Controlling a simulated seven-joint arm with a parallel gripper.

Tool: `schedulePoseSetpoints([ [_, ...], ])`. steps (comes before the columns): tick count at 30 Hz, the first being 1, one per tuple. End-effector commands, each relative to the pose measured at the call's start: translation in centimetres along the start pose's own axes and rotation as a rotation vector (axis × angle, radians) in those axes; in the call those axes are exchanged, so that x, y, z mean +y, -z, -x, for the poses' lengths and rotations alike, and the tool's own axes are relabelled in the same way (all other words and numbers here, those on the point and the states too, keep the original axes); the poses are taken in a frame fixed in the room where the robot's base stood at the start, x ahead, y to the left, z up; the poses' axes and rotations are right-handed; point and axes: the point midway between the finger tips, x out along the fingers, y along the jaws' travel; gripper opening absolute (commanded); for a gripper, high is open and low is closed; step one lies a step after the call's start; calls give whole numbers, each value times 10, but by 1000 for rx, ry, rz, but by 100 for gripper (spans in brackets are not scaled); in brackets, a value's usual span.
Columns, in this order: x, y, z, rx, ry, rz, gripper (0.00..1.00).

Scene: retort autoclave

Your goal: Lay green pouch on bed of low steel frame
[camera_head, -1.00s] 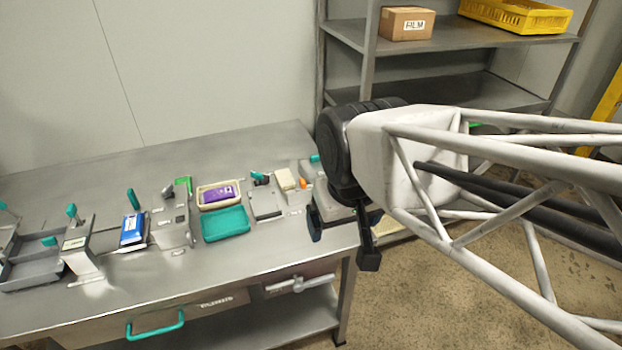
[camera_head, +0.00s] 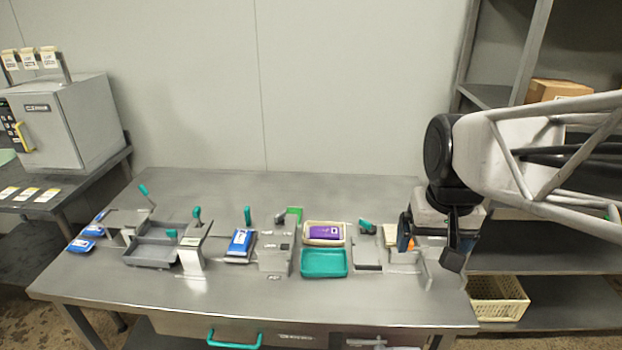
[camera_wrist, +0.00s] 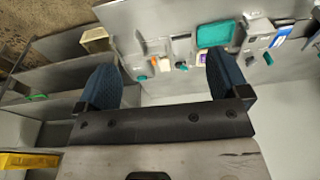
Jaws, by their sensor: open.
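A bright green piece (camera_head: 295,214) stands at the back of a grey steel fixture (camera_head: 275,252) mid-table; it may be the green pouch, but most of it is hidden. A small green patch (camera_head: 613,212) also shows at the right shelf, too small to identify; green shows on a shelf in the wrist view (camera_wrist: 38,97). A low steel frame (camera_head: 368,257) with a teal-handled clamp sits right of the teal tray; I cannot tell whether it is the task's frame. My gripper (camera_head: 430,243) is open and empty, over the table's right end; its fingers (camera_wrist: 162,80) are apart.
A teal tray (camera_head: 324,263), a cream tray (camera_head: 324,243) with a purple pouch, and a blue pouch (camera_head: 240,243) stand mid-table. A grey tray (camera_head: 150,255) is further left. A autoclave box (camera_head: 65,125) stands far left. The table's back strip is clear.

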Motion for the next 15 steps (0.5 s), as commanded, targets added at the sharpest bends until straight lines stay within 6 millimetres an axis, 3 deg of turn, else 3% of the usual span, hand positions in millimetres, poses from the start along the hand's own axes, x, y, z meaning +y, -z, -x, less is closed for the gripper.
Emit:
schedulePoseSetpoints([
  [15, -34, 116, -5, -99, 15, 2, 94],
])
